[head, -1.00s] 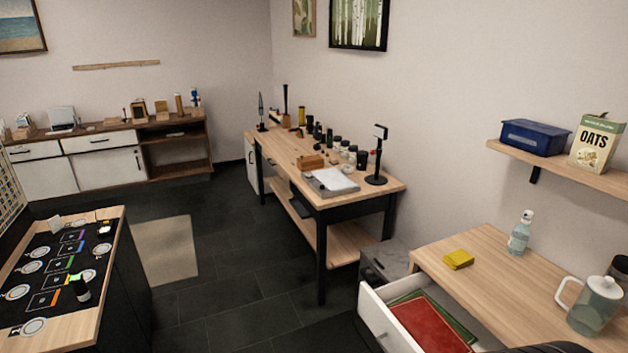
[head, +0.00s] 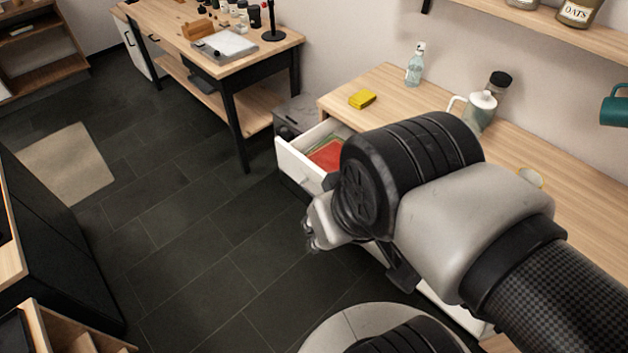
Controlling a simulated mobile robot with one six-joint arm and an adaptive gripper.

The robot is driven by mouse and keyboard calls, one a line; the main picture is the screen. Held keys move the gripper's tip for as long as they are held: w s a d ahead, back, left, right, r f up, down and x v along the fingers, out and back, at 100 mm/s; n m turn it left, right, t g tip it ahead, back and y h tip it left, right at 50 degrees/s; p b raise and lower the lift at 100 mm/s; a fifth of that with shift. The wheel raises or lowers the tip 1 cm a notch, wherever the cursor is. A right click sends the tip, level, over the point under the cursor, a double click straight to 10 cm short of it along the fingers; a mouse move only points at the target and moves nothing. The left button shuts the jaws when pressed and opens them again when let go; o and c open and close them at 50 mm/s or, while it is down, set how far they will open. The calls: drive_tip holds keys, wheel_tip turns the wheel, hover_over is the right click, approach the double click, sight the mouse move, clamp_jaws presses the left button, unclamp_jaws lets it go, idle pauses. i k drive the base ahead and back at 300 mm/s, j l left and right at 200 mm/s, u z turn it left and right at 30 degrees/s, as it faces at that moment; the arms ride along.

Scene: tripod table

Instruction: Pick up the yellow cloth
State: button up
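The yellow cloth (head: 362,99) lies folded as a small block on the left part of the light wooden counter (head: 385,82). It is in plain sight and nothing touches it. My arm crosses the right half of the head view. My gripper (head: 312,240) shows only in small part at the arm's left end, over the floor and well below and left of the cloth. Its fingers are too small and too hidden to tell their opening.
A spray-style bottle (head: 414,68) and a pitcher (head: 478,110) stand right of the cloth. An open white drawer (head: 300,165) with red and green items juts out below the counter's left end. A shelf (head: 540,30) hangs above.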

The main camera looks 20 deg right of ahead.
sight(364, 97)
drive_tip(key=i+l+z, duration=0.4)
drive_tip(key=l, duration=0.2)
drive_tip(key=i+l+z, duration=0.45)
drive_tip(key=k+l, duration=0.05)
drive_tip(key=l, duration=0.05)
